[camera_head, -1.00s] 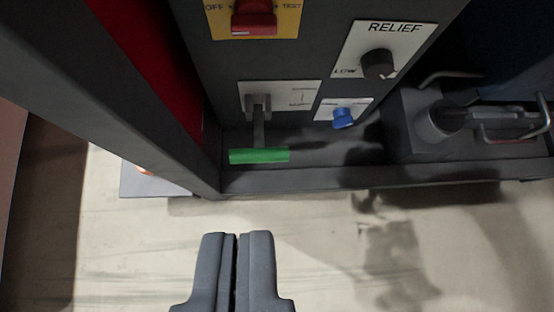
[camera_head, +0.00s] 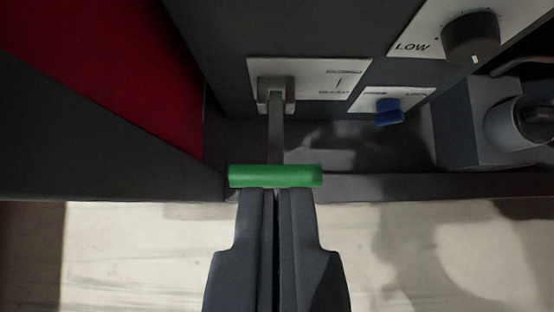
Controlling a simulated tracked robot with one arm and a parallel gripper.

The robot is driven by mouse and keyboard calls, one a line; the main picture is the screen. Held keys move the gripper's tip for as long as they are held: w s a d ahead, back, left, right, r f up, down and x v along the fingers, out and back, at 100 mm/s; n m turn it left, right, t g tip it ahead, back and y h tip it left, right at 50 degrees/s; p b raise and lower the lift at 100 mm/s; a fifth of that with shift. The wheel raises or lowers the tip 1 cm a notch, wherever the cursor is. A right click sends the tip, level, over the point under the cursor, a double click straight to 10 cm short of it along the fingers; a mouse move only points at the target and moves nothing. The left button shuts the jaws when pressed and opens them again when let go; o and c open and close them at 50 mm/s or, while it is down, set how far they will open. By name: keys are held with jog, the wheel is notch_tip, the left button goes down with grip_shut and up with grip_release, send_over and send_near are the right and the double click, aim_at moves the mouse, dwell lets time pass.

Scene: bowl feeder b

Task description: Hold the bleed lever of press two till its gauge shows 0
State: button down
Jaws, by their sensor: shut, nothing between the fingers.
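The bleed lever has a green crossbar handle (camera_head: 275,176) on a grey stem, which comes out of a bracket on a white label plate (camera_head: 335,76). The plate's small print is blurred, though one word looks like "BLEED". My gripper (camera_head: 275,192) is shut and empty. Its fingertips are right at the near edge of the green handle, below it in the picture. I cannot tell whether they touch it. No gauge is in view, and no press number can be read.
A black knob (camera_head: 470,38) marked "LOW" is at the upper right. A blue knob (camera_head: 389,110) sits right of the lever on its own plate. A red panel (camera_head: 100,75) and a dark frame stand at left. A grey block (camera_head: 465,135) is at right. Pale floor lies below.

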jog(key=b, duration=0.3)
send_over(274, 173)
jog(key=w, duration=0.2)
jog(key=f, duration=0.7)
jog(key=shift+w+d+f, duration=0.1)
jog(key=shift+w+f, duration=0.1)
jog(key=shift+f, duration=0.2)
jog(key=shift+s+f+b, duration=0.35)
jog(key=shift+s+f, duration=0.25)
jog(key=shift+f, duration=0.15)
jog(key=shift+s+f+b, duration=0.35)
jog(key=shift+s+f, duration=0.2)
jog(key=shift+f, duration=0.2)
